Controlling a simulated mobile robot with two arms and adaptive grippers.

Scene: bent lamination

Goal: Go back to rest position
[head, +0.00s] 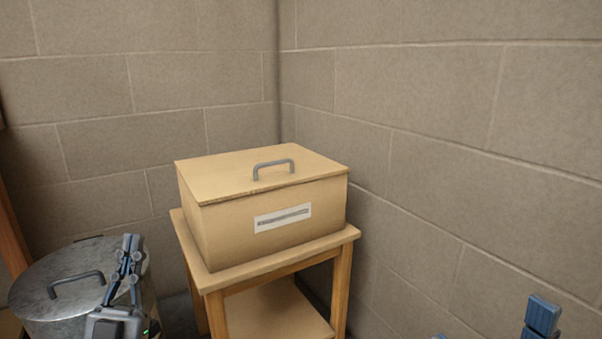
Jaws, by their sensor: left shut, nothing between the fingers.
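My left gripper (131,243) is at the lower left, pointing upward, with its fingers together and nothing between them. It shows in front of the right part of a round grey metal bin (40,290) with a lid and a dark handle. Whether it touches the bin cannot be told. At the bottom right edge, dark blue parts (541,316) show, apparently the tips of my right gripper. The rest of it is out of the picture, so its opening cannot be told.
A closed tan box (225,222) with a grey lid handle and a white label stands on a wooden table (219,281) with a lower shelf, in the wall corner. Block walls (450,130) close off the back and right. A wooden edge (12,235) shows at far left.

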